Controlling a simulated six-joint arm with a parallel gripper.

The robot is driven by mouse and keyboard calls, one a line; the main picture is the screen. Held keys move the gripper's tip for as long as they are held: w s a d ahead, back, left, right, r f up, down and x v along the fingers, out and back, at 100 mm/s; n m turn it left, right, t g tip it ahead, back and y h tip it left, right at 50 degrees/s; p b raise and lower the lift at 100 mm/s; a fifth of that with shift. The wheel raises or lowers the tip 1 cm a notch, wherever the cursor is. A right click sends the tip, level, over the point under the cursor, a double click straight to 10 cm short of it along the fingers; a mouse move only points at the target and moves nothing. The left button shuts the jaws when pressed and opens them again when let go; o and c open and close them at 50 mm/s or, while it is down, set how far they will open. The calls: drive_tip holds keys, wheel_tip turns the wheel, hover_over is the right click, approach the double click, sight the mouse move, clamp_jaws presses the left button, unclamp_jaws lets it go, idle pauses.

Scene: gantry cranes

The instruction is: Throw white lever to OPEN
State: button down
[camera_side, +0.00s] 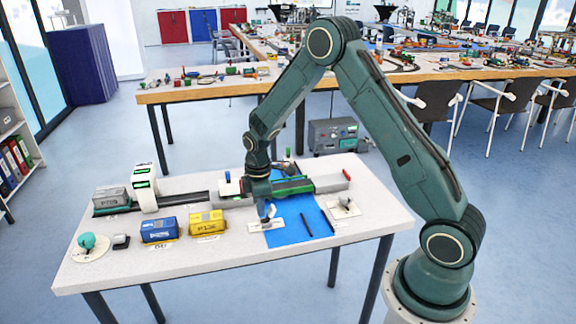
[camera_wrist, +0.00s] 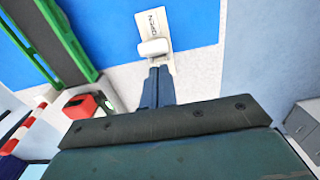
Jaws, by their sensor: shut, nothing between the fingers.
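The white lever (camera_wrist: 152,47) shows as a pale knob on a light plate (camera_wrist: 151,22) marked OPEN in the wrist view. The OPEN lettering is on the far side of the knob from my fingers. In the side view the plate (camera_side: 264,226) lies at the left edge of the blue mat, and my fingers largely hide the lever. My gripper (camera_wrist: 157,70) is shut and empty, with its fingertips right beside the knob. It also shows low over the plate in the side view (camera_side: 266,217). I cannot tell whether the fingertips touch the knob.
Yellow (camera_side: 206,223) and blue (camera_side: 159,229) boxes stand to the left. A green-edged track (camera_side: 293,186) runs behind. A red block (camera_wrist: 88,105) shows in the wrist view.

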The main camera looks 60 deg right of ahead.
drive_tip(key=shift+w+a, duration=0.25)
drive_tip(key=shift+a, duration=0.05)
wheel_tip(320, 180, up, 7)
idle(1.1)
idle(0.4)
drive_tip(key=s+a+r+m+t, duration=0.4)
drive_tip(key=s+r, duration=0.6)
drive_tip(key=r, duration=0.5)
drive_tip(key=s+a+r+m, duration=0.2)
drive_tip(key=s, duration=0.6)
drive_tip(key=s+a+r+m+t, duration=0.1)
drive_tip(key=s+a+r+m, duration=0.1)
drive_tip(key=s, duration=0.7)
drive_tip(key=shift+s+a+r+m+t, duration=0.3)
drive_tip(key=shift+r+m, duration=0.1)
drive_tip(key=shift+m, duration=0.1)
